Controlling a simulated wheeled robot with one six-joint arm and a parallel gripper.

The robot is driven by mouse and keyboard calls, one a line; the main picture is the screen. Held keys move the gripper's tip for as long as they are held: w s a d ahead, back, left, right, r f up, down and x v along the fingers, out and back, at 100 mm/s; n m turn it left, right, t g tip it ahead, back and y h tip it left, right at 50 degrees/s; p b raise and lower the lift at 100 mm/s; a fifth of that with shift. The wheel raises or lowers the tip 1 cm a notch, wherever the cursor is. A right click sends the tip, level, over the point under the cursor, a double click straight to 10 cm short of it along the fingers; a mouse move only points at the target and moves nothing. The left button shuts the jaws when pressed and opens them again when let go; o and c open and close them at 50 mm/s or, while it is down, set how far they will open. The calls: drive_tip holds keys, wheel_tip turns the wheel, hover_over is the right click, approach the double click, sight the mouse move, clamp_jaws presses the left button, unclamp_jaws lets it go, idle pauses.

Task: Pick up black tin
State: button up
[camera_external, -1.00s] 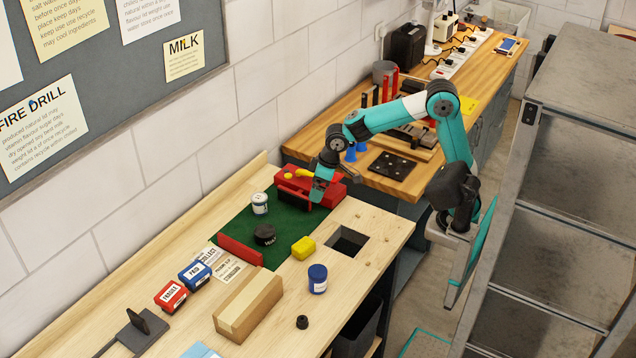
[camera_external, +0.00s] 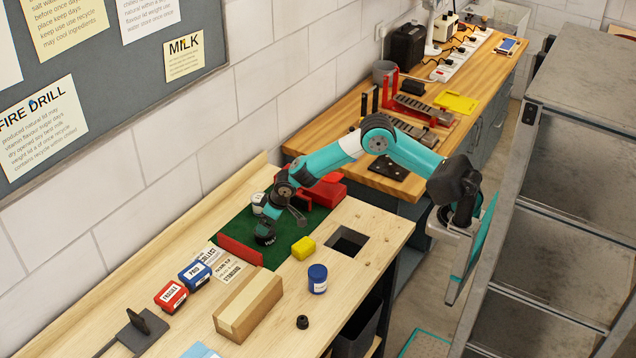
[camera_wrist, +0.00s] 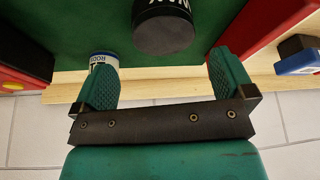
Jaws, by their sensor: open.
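The black tin (camera_external: 265,239) stands on the green mat (camera_external: 296,220) near the red bar. In the wrist view the black tin (camera_wrist: 163,27) is at the top middle, with pale lettering on its side. My gripper (camera_external: 270,225) is just above and beside the tin. In the wrist view my gripper (camera_wrist: 163,80) is open, its two green fingers apart. The tin lies ahead of the gap between them, and I cannot tell whether it is between the tips. Nothing is held.
A white tin with a blue label (camera_wrist: 104,62) is close to the left finger. A square hole (camera_external: 346,242) opens in the bench on the right.

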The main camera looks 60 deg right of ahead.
drive_tip(key=x, duration=0.2)
drive_tip(key=p+x, duration=0.1)
drive_tip(key=x, duration=0.2)
drive_tip(key=shift+s+a+f+p, duration=0.2)
drive_tip(key=shift+a+f+p, duration=0.05)
drive_tip(key=shift+f+p, duration=0.2)
drive_tip(key=shift+c, duration=0.2)
drive_tip(key=c, duration=1)
